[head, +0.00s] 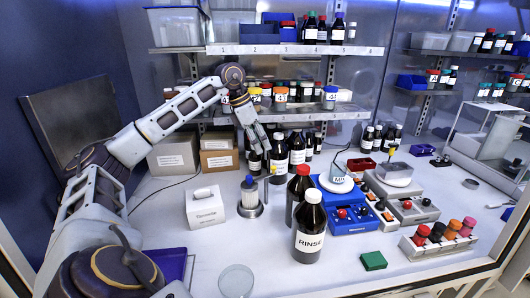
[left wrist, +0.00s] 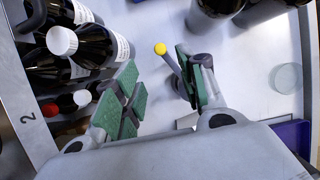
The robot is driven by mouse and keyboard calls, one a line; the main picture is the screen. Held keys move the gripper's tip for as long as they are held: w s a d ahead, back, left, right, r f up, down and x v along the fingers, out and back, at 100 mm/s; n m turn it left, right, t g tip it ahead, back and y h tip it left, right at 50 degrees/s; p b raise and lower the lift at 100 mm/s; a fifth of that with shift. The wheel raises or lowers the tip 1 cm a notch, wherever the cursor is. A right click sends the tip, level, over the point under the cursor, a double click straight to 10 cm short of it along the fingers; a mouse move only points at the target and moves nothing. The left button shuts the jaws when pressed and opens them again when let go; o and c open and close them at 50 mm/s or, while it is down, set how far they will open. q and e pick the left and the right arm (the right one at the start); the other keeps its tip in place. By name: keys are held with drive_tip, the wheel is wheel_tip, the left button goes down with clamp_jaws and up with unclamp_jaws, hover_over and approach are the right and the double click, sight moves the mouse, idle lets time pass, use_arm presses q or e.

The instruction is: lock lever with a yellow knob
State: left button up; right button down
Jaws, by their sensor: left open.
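The lock lever is a thin grey rod with a yellow knob (left wrist: 160,48). In the left wrist view the rod slants down from the knob to the right-hand finger, which hides its lower end. In the head view the small yellow knob (head: 273,169) shows just below my left gripper (head: 260,143), beside a white cylinder with a blue top (head: 250,190) on a round grey base. In the left wrist view my left gripper (left wrist: 160,82) is open, its green pads apart, with the knob beyond the gap. I cannot tell whether the right-hand finger touches the rod. My right gripper is not in view.
Dark bottles (head: 297,150) stand close behind the lever. A red-capped bottle (head: 299,188) and the RINSE bottle (head: 309,228) stand to its right. A white box (head: 204,207) is at its left. A shelf (head: 290,115) hangs behind. The front of the table is mostly clear.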

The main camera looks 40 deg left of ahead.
use_arm(q)
drive_tip(key=shift+v, duration=1.35)
drive_tip(key=shift+s, duration=0.1)
